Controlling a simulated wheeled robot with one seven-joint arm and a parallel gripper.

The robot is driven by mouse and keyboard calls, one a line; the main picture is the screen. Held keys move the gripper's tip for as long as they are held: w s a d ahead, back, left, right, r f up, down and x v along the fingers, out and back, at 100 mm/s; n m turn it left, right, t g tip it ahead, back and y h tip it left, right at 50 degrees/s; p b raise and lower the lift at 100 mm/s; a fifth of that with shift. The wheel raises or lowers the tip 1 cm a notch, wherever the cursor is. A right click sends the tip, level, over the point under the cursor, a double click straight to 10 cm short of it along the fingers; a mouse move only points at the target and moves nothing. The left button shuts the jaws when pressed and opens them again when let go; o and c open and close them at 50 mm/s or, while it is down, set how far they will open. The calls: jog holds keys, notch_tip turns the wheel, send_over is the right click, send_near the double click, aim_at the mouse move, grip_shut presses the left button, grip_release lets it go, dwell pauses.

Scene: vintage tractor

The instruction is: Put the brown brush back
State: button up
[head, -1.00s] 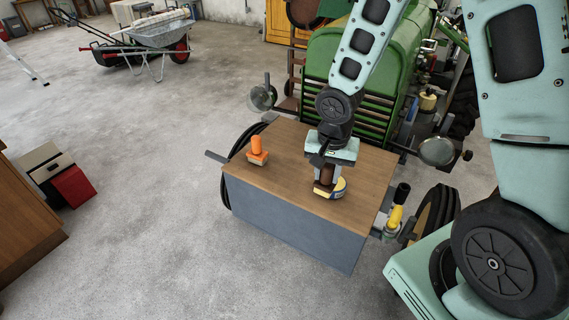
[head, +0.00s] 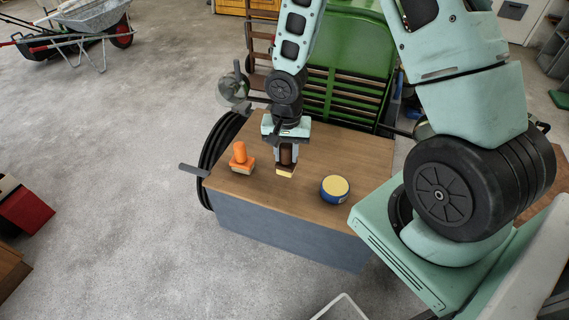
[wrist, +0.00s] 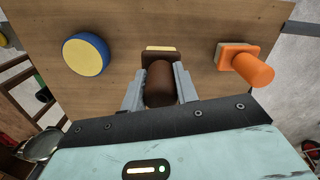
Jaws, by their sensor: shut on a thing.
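The brown brush (head: 287,157) is in my gripper (head: 284,152), over the wooden top of the grey box. In the wrist view, the gripper (wrist: 160,90) has one finger on each side of the brush's dark brown handle (wrist: 159,84). Its pale yellow end (wrist: 160,48) points away from the gripper; I cannot tell whether it touches the wood. A blue round tin with a yellow top (head: 335,188) stands to the right of the brush. In the wrist view the tin (wrist: 86,55) is on the left, apart from the brush.
An orange brush (head: 241,160) stands left of my gripper on the same wooden top (head: 307,201). The green tractor (head: 350,55) rises behind the box. A round lamp (head: 233,88) is at the back left. Bare wood lies between the tin and the front edge.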

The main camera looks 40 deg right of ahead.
aim_at(286, 165)
jog(key=shift+f, duration=2.3)
jog(key=shift+f, duration=0.15)
jog(key=o, duration=1.1)
jog(key=shift+c, duration=0.2)
